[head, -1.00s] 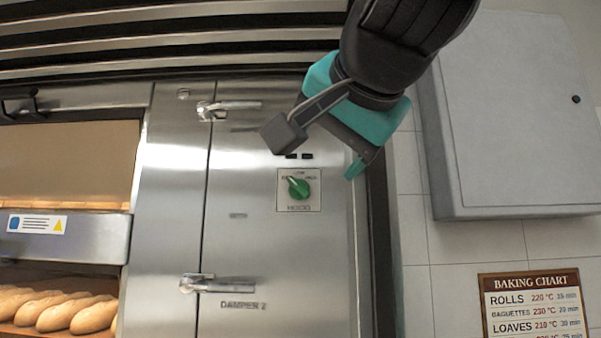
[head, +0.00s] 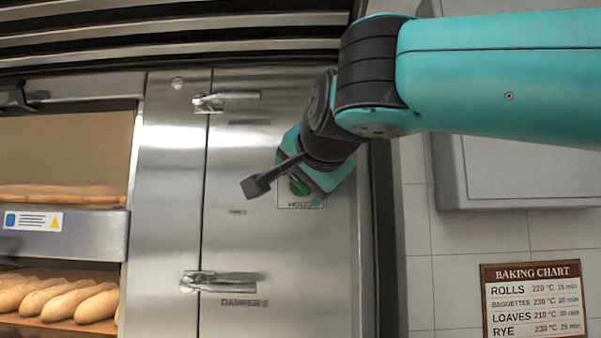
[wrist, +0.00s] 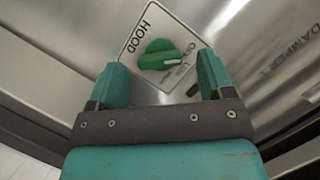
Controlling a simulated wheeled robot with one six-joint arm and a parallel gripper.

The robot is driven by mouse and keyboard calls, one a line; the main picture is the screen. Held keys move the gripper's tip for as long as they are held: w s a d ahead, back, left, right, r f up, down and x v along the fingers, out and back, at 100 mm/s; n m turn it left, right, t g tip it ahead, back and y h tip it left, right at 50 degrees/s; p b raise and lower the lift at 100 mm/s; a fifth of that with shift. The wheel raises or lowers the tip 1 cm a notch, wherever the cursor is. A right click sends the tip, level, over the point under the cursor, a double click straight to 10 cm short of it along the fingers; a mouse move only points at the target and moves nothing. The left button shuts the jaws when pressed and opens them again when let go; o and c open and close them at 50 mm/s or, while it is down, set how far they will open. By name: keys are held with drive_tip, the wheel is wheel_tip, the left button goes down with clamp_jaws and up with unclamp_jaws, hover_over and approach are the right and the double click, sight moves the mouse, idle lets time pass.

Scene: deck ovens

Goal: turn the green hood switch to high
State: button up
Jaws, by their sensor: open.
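The green hood switch (wrist: 158,56) is a round knob with a raised grip and a white pointer mark, on a white plate (wrist: 133,42) lettered HOOD. In the head view the switch (head: 299,186) is partly covered by my gripper, and the plate's upper lettering is hidden. In the wrist view the knob lies ahead of and between my two teal fingers. My gripper (wrist: 162,82) is open and empty; I see no contact with the knob. The white mark points toward lettering at the plate's right in the wrist view, which I cannot read surely.
Bread (head: 66,303) lies in the oven at left. A grey wall cabinet (head: 520,170) and a baking chart (head: 532,300) are at right.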

drive_tip(key=shift+x, duration=0.95)
drive_tip(key=shift+c, duration=0.2)
drive_tip(key=c, duration=0.9)
